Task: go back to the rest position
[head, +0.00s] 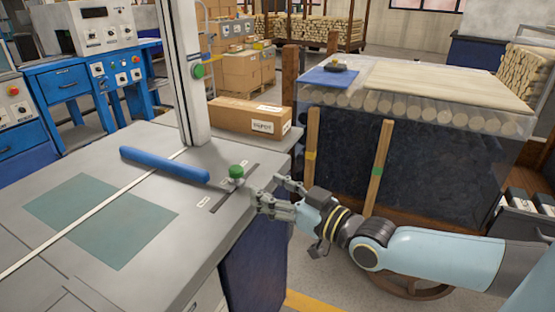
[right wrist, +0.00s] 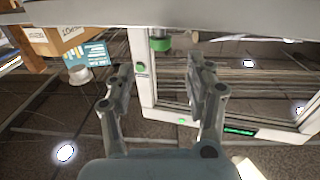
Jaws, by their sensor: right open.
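My right gripper (head: 268,188) is open and empty at the right edge of the grey workbench (head: 150,150), its fingers pointing left towards a green knob (head: 236,172). A small gap shows between the fingertips and the knob. In the right wrist view, my right gripper (right wrist: 160,80) has its two fingers spread apart with nothing between them. My left gripper is not in view.
A blue bar (head: 165,165) and a teal mat (head: 100,220) lie on the workbench. A cardboard box (head: 248,117) sits at its back. A dark-sided bin (head: 420,155) with wooden rods stands behind my right arm, with two wooden posts in front.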

